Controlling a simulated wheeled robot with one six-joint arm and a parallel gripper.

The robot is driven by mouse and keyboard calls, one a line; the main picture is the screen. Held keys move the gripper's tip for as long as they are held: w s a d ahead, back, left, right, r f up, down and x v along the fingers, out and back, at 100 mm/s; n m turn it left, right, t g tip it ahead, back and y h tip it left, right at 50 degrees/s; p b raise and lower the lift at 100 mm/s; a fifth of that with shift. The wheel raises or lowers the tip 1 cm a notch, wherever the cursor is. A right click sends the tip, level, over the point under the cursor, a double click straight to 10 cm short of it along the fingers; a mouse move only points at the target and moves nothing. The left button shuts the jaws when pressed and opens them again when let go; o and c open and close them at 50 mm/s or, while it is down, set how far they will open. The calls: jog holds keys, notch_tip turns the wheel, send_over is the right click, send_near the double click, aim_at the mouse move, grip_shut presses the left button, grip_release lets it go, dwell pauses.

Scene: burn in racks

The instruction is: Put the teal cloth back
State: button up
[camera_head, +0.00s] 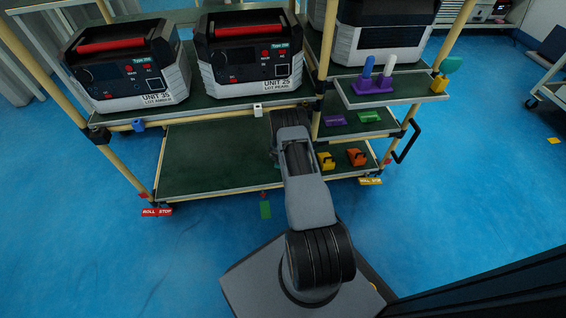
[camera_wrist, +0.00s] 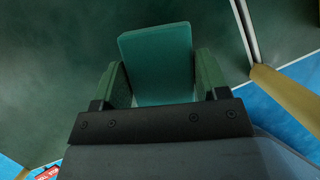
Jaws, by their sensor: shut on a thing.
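The teal cloth (camera_wrist: 157,50) shows in the wrist view as a flat, block-like teal piece between my two green fingers. My gripper (camera_wrist: 160,84) is shut on it, with the cloth's far end sticking out past the fingertips. Behind it is a dark green shelf surface (camera_wrist: 60,60); I cannot tell whether the cloth touches it. In the head view my arm reaches to the rack's front, and the cloth itself cannot be made out there.
Unit 35 (camera_head: 127,65) and Unit 25 (camera_head: 249,54) stand on the upper shelf. The lower shelf (camera_head: 205,155) is bare at left. Rack posts (camera_head: 418,80) stand close by.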

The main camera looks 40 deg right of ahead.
jog(key=shift+w+d+f+b, duration=0.15)
jog(key=shift+f+b, duration=0.9)
jog(key=shift+f, duration=0.65)
jog(key=shift+f, duration=0.2)
jog(key=o, duration=0.8)
jog(key=shift+o, duration=0.2)
jog(key=shift+r, duration=0.1)
jog(key=shift+r, duration=0.3)
jog(key=p+v, duration=0.3)
jog(key=v, duration=0.8)
jog(key=shift+a+r, duration=0.2)
jog(key=shift+a, duration=0.05)
